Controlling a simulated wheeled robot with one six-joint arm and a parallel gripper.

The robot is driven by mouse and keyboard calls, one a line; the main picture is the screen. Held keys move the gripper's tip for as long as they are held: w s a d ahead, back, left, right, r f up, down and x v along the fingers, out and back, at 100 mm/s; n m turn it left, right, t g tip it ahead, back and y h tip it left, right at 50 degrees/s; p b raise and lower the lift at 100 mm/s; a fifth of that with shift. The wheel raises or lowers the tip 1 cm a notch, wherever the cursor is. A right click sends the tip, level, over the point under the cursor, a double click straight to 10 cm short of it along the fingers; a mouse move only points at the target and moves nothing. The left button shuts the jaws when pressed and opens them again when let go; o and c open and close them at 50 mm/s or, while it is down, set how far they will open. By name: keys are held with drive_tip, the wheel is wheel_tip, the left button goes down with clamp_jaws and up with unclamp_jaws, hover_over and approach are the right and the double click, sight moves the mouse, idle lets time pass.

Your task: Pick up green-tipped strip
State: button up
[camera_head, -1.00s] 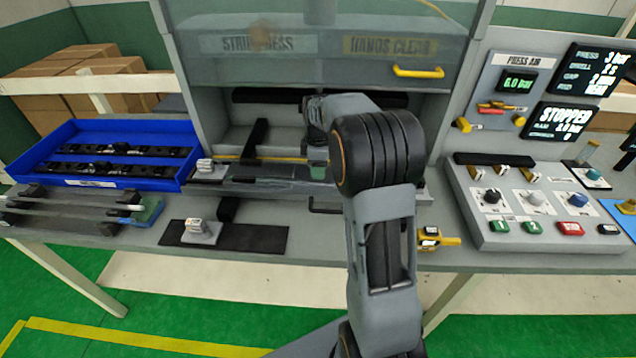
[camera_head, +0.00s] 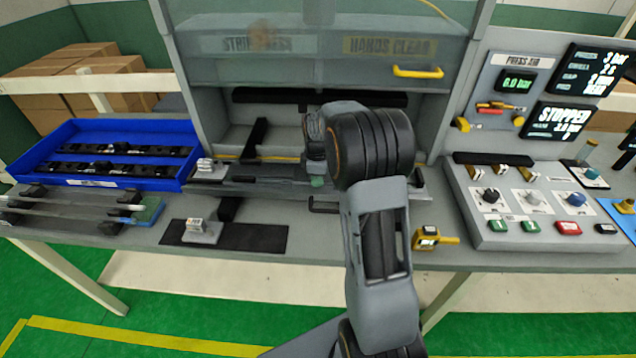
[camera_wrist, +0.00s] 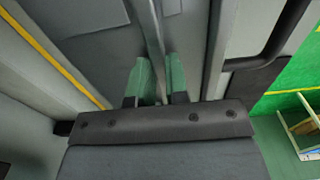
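My gripper (camera_wrist: 160,75) has green fingertips. In the wrist view a thin grey strip (camera_wrist: 152,28) runs between them; I cannot tell whether they touch it. In the head view my gripper (camera_head: 317,180) is low at the press bed's front, partly hidden behind my wrist. A long grey piece (camera_head: 265,182) lies along the bed there; no green tip shows on it. At the left, two pale strips (camera_head: 75,205) lie across dark blocks on a grey rack. Green shows near their right ends (camera_head: 149,212). I cannot tell which strip is the green-tipped one.
A blue tray (camera_head: 60,148) with black parts stands behind the rack. A small grey block (camera_head: 200,230) sits on a black mat (camera_head: 255,238). A yellow tool (camera_head: 430,239) lies right of my arm. A control box (camera_head: 535,205) fills the right side.

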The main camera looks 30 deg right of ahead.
clamp_jaws()
drive_tip(key=shift+r, duration=0.1)
